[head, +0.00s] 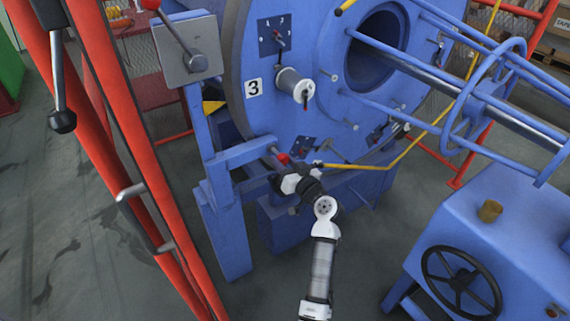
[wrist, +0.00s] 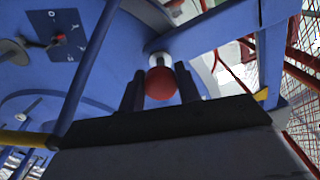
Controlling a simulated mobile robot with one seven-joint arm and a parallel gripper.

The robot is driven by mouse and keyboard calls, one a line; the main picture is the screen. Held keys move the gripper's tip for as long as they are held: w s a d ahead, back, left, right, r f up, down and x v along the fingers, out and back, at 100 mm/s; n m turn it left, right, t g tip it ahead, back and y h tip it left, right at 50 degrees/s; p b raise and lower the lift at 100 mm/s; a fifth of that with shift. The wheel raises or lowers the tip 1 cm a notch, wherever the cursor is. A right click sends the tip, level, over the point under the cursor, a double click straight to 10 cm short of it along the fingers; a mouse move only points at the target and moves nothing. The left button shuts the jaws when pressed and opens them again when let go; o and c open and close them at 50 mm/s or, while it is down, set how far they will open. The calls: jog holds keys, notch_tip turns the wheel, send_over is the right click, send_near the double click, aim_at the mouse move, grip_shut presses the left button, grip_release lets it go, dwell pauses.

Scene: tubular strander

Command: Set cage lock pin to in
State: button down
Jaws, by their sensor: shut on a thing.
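The cage lock pin shows as a red ball knob (head: 284,158) on a short metal rod, at the end of a blue bracket low on the left of the big blue disc. In the wrist view the red knob (wrist: 160,84) sits between my two dark fingers, with its bright rod running up behind it to a blue bar. My gripper (head: 281,166) reaches it from the lower right in the head view; its fingers (wrist: 160,92) are shut on the knob. How far the pin goes into the disc is hidden.
The blue disc (head: 235,60) carries a number 3 plate (head: 254,88) and a white-flanged spool (head: 303,91). A yellow rod (head: 405,151) passes close right of my gripper. Red guard posts (head: 130,140) stand left; a blue box with a handwheel (head: 461,283) stands lower right.

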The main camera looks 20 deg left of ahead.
jog(key=shift+b+x, duration=0.65)
jog(key=shift+x, duration=0.5)
jog(key=shift+w+a, duration=0.15)
jog(key=c, duration=1)
grip_release()
jog(key=b+v, duration=0.3)
jog(key=v, duration=1)
jog(key=shift+s+d, duration=0.25)
jog(key=shift+s, duration=0.05)
jog(key=shift+d, duration=0.1)
